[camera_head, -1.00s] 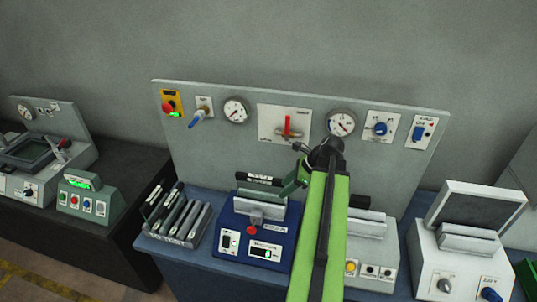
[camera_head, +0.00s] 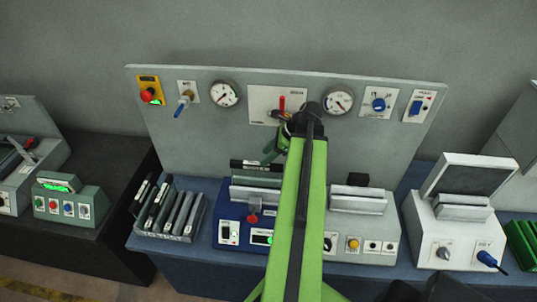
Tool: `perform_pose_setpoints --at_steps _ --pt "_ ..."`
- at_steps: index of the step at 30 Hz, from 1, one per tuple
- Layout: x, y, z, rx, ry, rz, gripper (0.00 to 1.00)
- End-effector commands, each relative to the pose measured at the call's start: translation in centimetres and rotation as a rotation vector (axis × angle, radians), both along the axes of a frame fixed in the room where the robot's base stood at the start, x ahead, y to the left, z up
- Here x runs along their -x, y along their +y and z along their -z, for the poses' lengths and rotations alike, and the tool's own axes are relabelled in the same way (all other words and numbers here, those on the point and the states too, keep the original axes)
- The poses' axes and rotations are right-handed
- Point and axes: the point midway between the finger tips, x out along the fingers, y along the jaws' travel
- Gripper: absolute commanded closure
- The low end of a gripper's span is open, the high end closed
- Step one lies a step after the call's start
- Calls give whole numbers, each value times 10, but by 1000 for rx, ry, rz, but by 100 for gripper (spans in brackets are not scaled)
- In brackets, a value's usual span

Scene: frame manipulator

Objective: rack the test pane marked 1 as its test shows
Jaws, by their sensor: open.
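My gripper (camera_head: 275,150) is at the far end of my green arm, in front of the upright panel. It is small and partly hidden by the arm, but its jaws look apart, with nothing visible between them. A dark pane with a white label (camera_head: 248,165) stands upright in the blue tester (camera_head: 229,213), just below and left of my gripper. I cannot read its mark. The slotted rack (camera_head: 160,236) to the left holds several dark and grey panes (camera_head: 165,205). Their marks are too small to read. The tester's small display is lit green.
The grey panel (camera_head: 215,140) behind carries two gauges, a red-handled valve (camera_head: 282,103), knobs and a red stop button (camera_head: 149,95). A grey unit (camera_head: 370,245) is right of my arm. A white open-lidded device (camera_head: 450,225) stands further right. A green-screen box (camera_head: 65,205) is left.

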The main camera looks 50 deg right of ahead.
Motion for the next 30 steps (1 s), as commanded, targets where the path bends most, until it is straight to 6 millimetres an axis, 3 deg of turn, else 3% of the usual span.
perform_pose_setpoints --at_steps 15,26,30 --pt "-32 20 61 0 0 0 53" --pt "-37 23 64 0 0 0 53" --pt "-37 23 64 0 0 0 67"
